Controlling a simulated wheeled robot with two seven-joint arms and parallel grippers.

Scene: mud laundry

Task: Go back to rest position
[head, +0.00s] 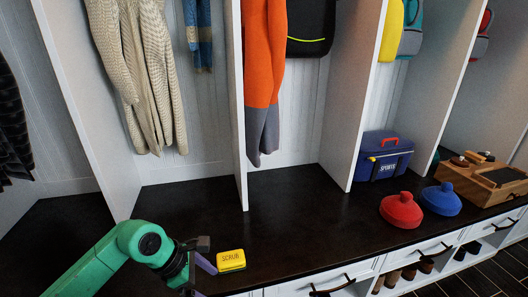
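My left gripper (205,277) is low in the head view, at the end of a green arm that comes in from the lower left. Its two purple fingers show apart, one above the other, with nothing seen between them. The lower finger is partly cut off by the picture's bottom edge. A yellow block marked SCRUB (231,260) sits on the dark bench top (290,220) just right of the upper finger. I cannot tell whether they touch. My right gripper is not in view.
White upright dividers (239,110) rise behind the bench, with hanging clothes between them. To the right stand a blue SPORTS box (385,157), a red lidded object (401,210), a blue one (441,199) and a wooden crate (488,184). The bench middle is clear.

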